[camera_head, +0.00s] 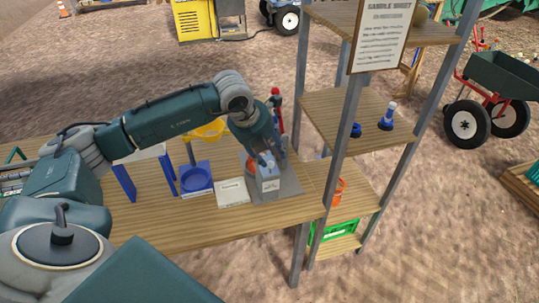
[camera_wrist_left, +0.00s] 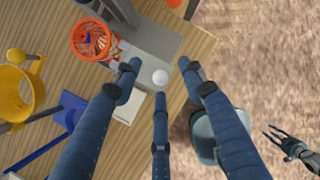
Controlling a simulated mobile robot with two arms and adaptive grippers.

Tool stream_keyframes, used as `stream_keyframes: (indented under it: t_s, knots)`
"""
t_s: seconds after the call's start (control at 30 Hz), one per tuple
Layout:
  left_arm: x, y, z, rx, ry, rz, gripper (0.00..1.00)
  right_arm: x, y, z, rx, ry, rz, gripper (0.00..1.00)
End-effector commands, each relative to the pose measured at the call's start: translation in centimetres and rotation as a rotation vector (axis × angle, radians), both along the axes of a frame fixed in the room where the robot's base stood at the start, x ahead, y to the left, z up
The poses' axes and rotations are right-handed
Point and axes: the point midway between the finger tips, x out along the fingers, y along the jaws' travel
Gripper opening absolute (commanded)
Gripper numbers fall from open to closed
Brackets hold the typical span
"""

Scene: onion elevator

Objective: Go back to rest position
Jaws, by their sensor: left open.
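My left gripper (camera_head: 268,163) is at the end of the left arm, which reaches over the wooden table (camera_head: 215,232). A white round spot lies behind the fingertips. An orange-red net basket (camera_wrist_left: 92,40) is just left of the fingers. What looks like my right gripper (camera_wrist_left: 275,140) is at the right edge of the left wrist view, fingers apart, over the ground.
A shelf rack (camera_head: 345,120) stands close on the right, with blue items and a green crate (camera_head: 335,230). The table's front is clear.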

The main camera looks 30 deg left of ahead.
Motion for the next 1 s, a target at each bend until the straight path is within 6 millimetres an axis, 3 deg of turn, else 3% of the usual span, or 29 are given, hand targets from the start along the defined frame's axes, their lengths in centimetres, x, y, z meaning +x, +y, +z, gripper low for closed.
stream_keyframes:
  t_s: [0.2,0.77,0.87,0.97,1.0]
  knots:
    - [0.0,0.0,1.6,0.000,0.000,0.000,0.41,0.0,0.0,0.7,0.000,0.000,0.000,0.41]
    - [0.0,-0.7,1.5,-0.014,-0.001,-0.011,0.41,0.0,0.0,0.7,0.000,0.000,0.000,0.41]
    - [-0.1,-3.6,1.0,-0.082,-0.013,-0.060,0.41,0.0,0.0,0.7,0.000,0.000,0.000,0.41]
    - [-0.4,-9.5,0.9,-0.227,-0.043,-0.146,0.41,0.0,0.0,0.7,0.000,0.000,0.000,0.41]
    - [-0.8,-12.4,1.1,-0.305,-0.059,-0.186,0.41,0.0,0.0,0.7,0.000,0.000,0.000,0.41]
